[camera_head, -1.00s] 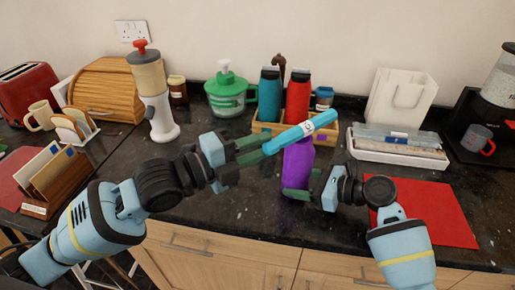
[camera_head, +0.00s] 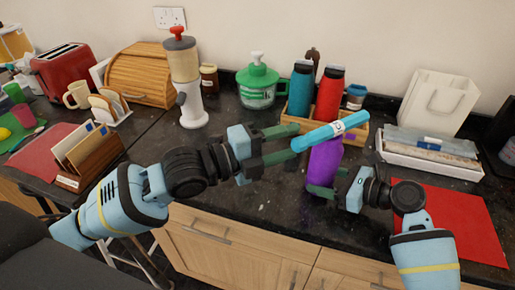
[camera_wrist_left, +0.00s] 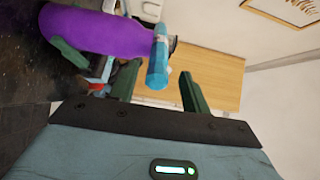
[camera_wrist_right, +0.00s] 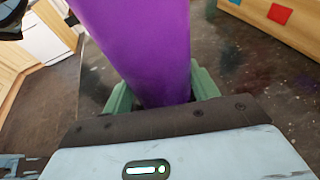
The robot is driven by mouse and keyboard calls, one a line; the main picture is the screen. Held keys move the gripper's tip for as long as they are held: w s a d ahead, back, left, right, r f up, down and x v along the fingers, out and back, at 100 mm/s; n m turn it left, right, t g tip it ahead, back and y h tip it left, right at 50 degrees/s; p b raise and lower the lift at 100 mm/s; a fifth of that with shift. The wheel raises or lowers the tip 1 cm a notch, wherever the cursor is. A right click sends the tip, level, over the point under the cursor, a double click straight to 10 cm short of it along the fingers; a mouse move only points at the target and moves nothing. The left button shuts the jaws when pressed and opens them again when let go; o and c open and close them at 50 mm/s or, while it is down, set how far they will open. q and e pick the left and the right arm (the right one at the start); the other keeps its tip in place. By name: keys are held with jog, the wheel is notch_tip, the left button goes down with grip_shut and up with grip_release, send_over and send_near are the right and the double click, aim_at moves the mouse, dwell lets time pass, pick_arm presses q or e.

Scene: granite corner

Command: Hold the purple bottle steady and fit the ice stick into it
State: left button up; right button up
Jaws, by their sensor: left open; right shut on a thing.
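The purple bottle (camera_head: 323,163) stands upright on the dark counter. My right gripper (camera_head: 328,183) is shut around its body; the right wrist view shows the bottle (camera_wrist_right: 148,45) between the fingers. The light blue ice stick (camera_head: 330,131) with a white label lies tilted at the bottle's top, its right end higher. My left gripper (camera_head: 296,142) is open at the stick's lower left end.
Behind the bottle a wooden box (camera_head: 360,136) holds a teal bottle (camera_head: 300,90) and a red bottle (camera_head: 328,95). A white tray (camera_head: 430,160) and red mat (camera_head: 455,220) lie to the right. A white-bodied grinder (camera_head: 186,85) stands left of a green-lidded jug (camera_head: 257,85).

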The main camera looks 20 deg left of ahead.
pick_arm(q)
jog(key=v, duration=1.1)
jog(key=shift+s+a, duration=0.2)
pick_arm(e)
jog(key=o, duration=0.8)
jog(key=v, duration=1.2)
jog(key=shift+s, duration=0.1)
jog(key=shift+f, duration=0.1)
